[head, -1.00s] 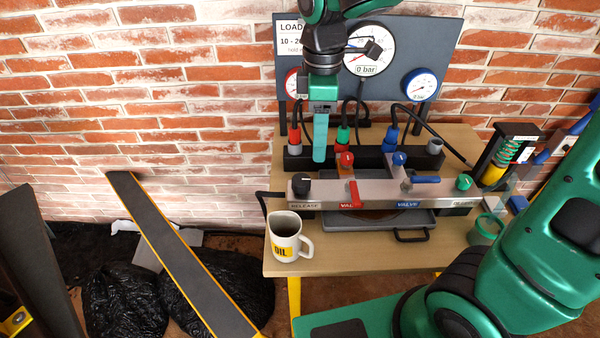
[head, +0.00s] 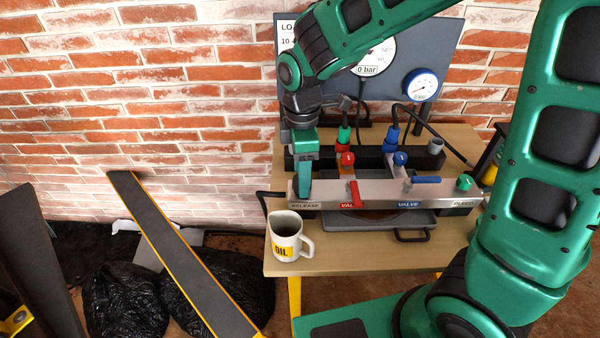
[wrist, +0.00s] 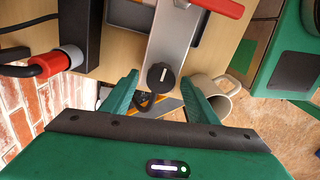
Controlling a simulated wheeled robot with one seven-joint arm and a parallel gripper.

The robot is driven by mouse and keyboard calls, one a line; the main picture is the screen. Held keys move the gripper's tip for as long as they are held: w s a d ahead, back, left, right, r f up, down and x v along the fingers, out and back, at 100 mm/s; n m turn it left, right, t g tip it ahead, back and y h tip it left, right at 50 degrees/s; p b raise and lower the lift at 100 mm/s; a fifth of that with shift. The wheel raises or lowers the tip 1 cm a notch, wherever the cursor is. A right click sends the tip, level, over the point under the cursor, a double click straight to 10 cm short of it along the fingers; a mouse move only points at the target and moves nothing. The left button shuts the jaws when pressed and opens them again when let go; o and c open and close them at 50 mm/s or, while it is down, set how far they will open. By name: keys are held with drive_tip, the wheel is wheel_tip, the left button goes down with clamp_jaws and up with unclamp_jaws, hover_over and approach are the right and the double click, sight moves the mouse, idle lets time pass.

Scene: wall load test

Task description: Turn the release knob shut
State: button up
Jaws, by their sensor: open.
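The release knob (wrist: 161,77) is a round black knob with a white pointer line, on the end of the grey valve block (wrist: 172,42) in the wrist view. In the head view my gripper (head: 302,194) hides the knob, above the block's left end by the RELEASE label (head: 302,206). In the wrist view my gripper (wrist: 160,84) is open, its two green fingers apart on either side of the knob's line. I cannot tell whether either finger touches it.
A white OIL mug (head: 286,238) stands close below the block's left end. Hoses and a gauge panel (head: 440,50) stand behind.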

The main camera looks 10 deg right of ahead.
drive_tip(key=shift+f, duration=0.2)
drive_tip(key=c, duration=1)
drive_tip(key=shift+c, duration=0.2)
